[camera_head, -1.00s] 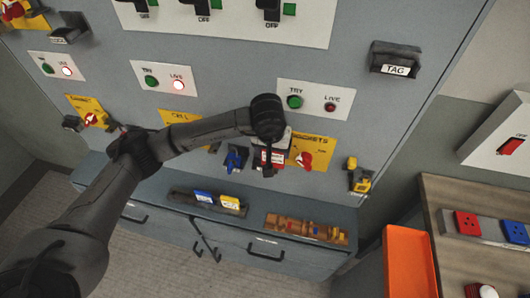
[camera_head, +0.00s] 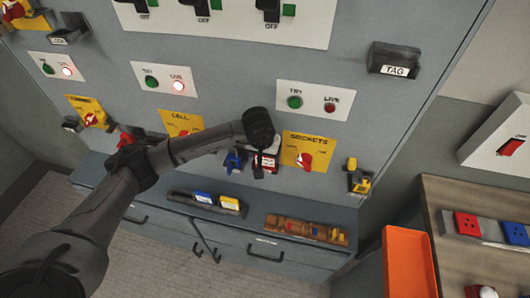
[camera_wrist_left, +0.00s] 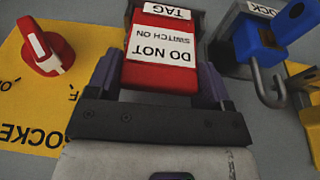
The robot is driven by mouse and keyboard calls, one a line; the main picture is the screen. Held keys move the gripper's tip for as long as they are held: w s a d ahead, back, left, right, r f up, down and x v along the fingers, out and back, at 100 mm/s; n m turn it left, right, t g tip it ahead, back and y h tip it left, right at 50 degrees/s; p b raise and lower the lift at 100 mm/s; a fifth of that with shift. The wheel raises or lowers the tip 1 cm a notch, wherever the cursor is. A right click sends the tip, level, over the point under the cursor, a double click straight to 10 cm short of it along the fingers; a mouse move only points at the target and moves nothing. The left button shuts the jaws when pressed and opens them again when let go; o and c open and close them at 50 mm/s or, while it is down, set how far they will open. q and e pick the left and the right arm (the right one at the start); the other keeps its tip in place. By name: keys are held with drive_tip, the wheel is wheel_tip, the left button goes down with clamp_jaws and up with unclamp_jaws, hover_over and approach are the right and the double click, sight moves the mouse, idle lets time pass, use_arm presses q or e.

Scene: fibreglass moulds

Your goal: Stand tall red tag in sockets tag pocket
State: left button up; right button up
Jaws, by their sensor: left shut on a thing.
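The tall red tag (camera_head: 269,161), with white "DO NOT SWITCH ON" labels, is at the left edge of the yellow sockets panel (camera_head: 310,147). My left gripper (camera_head: 263,152) is shut on it. In the left wrist view the tag (camera_wrist_left: 162,42) appears upside down between the fingers of my gripper (camera_wrist_left: 160,85). A dark pocket with a white "TAG" label (camera_wrist_left: 167,12) lies at the tag's far end. I cannot tell whether the tag's end is inside the pocket or just in front of it. My right gripper is not in view.
A blue padlock (camera_wrist_left: 268,38) hangs close beside the tag pocket. The red sockets switch (camera_wrist_left: 46,48) is on its other side. Another "TAG" holder (camera_head: 395,60) is at the upper right. A ledge below carries loose tags and a brown tray (camera_head: 305,230).

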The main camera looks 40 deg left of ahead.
use_arm(q)
drive_tip(key=shift+f, duration=0.1)
drive_tip(key=o, duration=1.1)
drive_tip(key=shift+o, duration=0.2)
